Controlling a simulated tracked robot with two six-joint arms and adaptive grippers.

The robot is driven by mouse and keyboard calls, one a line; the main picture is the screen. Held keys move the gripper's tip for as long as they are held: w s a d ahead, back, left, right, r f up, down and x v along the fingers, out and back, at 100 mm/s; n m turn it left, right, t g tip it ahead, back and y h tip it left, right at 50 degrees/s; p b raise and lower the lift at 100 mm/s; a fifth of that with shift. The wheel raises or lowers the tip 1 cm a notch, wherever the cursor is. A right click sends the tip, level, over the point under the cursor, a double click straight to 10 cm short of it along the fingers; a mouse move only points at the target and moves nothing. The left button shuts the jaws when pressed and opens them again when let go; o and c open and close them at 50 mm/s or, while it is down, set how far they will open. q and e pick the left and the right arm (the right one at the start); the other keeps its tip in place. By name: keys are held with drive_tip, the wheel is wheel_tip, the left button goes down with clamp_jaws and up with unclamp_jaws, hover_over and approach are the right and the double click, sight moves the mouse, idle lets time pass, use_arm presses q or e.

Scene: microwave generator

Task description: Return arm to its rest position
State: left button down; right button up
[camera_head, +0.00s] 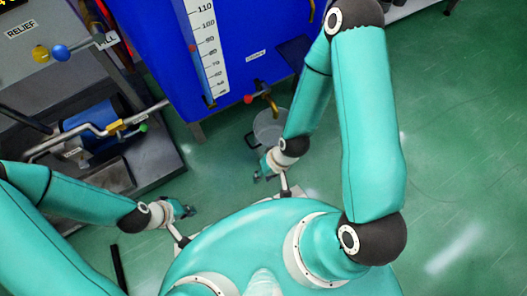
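My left arm comes in from the left, and its gripper (186,209) hangs low over the green floor, beside my own base. My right arm is raised and bent on the right side of the picture. Its forearm points down and to the left, and the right gripper (262,173) is just below the clear bucket (270,130) in the picture. Both grippers are small and dark here, and I cannot tell whether their fingers are open. I see nothing clearly held in either one.
A blue tank (160,40) with a white scale (204,45) stands ahead, with a red-handled tap (262,94) above the bucket. The floor (450,150) at right is clear.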

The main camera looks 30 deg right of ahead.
wheel_tip(320, 180, up, 33)
drive_tip(key=p, duration=3.3)
drive_tip(key=shift+r, duration=0.1)
drive_tip(key=shift+a, duration=0.1)
